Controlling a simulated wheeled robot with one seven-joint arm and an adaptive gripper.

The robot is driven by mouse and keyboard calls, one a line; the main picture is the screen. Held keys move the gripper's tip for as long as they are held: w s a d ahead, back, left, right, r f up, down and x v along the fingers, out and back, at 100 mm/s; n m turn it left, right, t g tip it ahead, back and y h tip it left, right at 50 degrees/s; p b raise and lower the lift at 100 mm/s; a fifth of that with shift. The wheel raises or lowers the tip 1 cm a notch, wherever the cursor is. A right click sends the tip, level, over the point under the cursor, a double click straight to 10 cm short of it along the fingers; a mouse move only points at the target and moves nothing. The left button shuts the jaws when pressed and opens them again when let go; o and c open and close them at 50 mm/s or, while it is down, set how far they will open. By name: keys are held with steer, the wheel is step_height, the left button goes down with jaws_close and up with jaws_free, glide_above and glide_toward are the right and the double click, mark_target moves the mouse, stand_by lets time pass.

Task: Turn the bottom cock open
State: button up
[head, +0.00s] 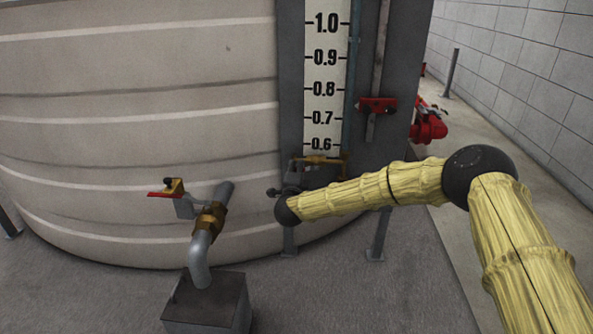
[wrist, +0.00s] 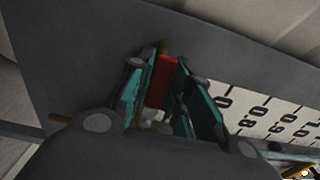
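The bottom cock shows in the head view as brass parts (head: 322,159) at the foot of the level gauge, just under the 0.6 mark. Its lever is hidden there by my dark gripper (head: 308,176). In the wrist view the red lever (wrist: 161,83) lies between the two teal-padded fingers of my gripper (wrist: 163,80). The left finger is close beside the lever. A narrow dark gap shows between the lever and the right finger, so the fingers look open around it. Whether either pad touches is hard to tell.
A white gauge scale (head: 326,75) runs up a grey panel on the large tank (head: 130,110). A red-handled valve (head: 376,105) sits right of it. Another red-levered valve (head: 168,194) and a grey pipe (head: 200,252) stand at the left. A block wall (head: 520,80) is at right.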

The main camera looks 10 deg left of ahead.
steer(key=shift+o, duration=1.2)
steer(key=shift+s, duration=0.1)
steer(key=s+d, duration=0.2)
steer(key=s, duration=0.9)
steer(key=shift+s, duration=0.35)
